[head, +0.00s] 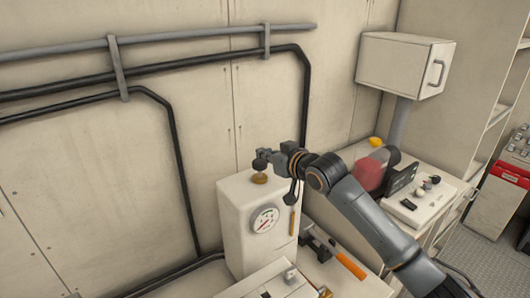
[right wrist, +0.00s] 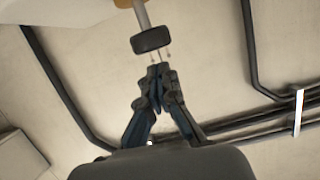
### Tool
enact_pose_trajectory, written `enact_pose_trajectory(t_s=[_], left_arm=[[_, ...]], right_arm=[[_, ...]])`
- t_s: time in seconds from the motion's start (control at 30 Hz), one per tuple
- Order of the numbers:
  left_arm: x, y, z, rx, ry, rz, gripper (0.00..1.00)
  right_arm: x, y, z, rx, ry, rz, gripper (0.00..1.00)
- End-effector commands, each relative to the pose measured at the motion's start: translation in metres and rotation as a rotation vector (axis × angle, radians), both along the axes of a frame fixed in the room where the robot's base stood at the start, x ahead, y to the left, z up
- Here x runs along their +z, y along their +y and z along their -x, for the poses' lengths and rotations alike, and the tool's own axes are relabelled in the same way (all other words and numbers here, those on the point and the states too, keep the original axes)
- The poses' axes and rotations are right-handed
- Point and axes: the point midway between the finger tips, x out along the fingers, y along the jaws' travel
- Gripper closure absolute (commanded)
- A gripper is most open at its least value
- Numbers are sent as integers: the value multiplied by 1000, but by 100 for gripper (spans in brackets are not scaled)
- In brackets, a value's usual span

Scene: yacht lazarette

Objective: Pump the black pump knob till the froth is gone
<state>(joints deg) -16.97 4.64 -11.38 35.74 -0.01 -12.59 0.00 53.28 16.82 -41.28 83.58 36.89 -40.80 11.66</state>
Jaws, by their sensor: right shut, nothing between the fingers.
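The black pump knob (head: 260,164) stands on a short stem above a brown collar (head: 259,179), on top of a cream pump box (head: 238,215). My right gripper (head: 271,157) is shut and empty beside the knob, its arm reaching in from the lower right. In the right wrist view the knob (right wrist: 151,40) hangs on a grey stem, and the closed fingertips (right wrist: 158,69) point at it with a small gap showing. A narrow amber strip (head: 292,222) shows on the box's right side; I cannot make out froth. My left gripper is out of view.
A round gauge (head: 265,220) is on the box's front. An orange-handled tool (head: 346,260) lies right of the box. A blurred red object (head: 369,174) and a switch panel (head: 419,203) are behind my arm. Dark pipes (head: 180,160) run along the wall.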

Motion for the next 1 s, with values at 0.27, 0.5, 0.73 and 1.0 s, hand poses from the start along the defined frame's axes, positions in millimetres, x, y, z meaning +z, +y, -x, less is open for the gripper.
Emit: enact_pose_trajectory(t_s=[0.27, 0.5, 0.73, 1.0], left_arm=[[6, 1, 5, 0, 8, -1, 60], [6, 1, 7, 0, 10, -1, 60], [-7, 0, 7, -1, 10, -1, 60], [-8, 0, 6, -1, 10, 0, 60]], right_arm=[[-13, 0, 1, -1, -2, 0, 100], [-14, -1, 1, -1, -2, 0, 100], [-41, 0, 1, -1, 0, -1, 100], [-50, 0, 1, -1, 2, 2, 100]])
